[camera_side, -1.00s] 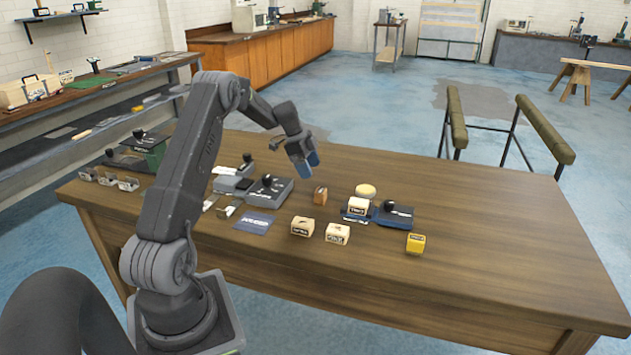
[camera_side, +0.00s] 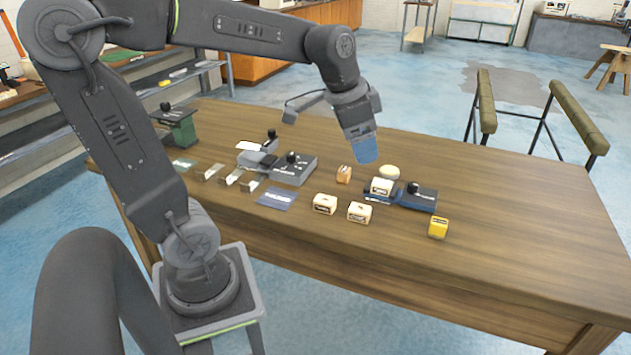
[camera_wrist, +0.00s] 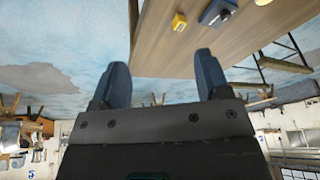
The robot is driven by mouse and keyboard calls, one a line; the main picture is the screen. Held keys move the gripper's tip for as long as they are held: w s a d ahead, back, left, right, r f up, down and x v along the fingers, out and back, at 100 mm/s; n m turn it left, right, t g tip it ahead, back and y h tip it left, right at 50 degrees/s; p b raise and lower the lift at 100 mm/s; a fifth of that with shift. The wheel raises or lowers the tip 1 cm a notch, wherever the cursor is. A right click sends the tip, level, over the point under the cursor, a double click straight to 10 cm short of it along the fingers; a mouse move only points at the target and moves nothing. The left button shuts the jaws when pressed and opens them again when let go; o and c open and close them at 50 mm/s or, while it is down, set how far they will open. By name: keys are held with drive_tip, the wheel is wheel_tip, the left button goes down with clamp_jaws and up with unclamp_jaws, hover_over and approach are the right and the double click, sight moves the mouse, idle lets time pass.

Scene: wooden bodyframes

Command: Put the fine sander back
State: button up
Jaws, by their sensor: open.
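My gripper (camera_side: 366,150) has blue fingers. It hangs in the air above the middle of the wooden table, behind the small blocks in the side view. In the wrist view the two blue fingers (camera_wrist: 160,80) stand apart with nothing between them. Two cream blocks with dark labels, a left one (camera_side: 324,203) and a right one (camera_side: 360,212), lie on the table. Another cream block (camera_side: 381,187) rests at the left end of a dark blue holder (camera_side: 415,198). A yellow block (camera_side: 438,228) lies at the right. The labels are too small to read, so I cannot tell which is the fine sander.
A small orange-brown block (camera_side: 343,174) and a round cream pad (camera_side: 389,172) lie near the holder. A grey box with a black knob (camera_side: 294,168), a blue card (camera_side: 278,196) and metal clips (camera_side: 228,179) lie to the left. The table's right part (camera_side: 530,230) is clear.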

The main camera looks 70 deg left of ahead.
drive_tip(key=s+d+f+n+t, duration=0.1)
drive_tip(key=s+d+f+n, duration=0.1)
drive_tip(key=s+d, duration=0.4)
drive_tip(key=s, duration=0.5)
drive_tip(key=shift+d+n+t, duration=0.3)
drive_tip(key=shift+n, duration=0.1)
drive_tip(key=shift+f, duration=0.1)
idle(0.3)
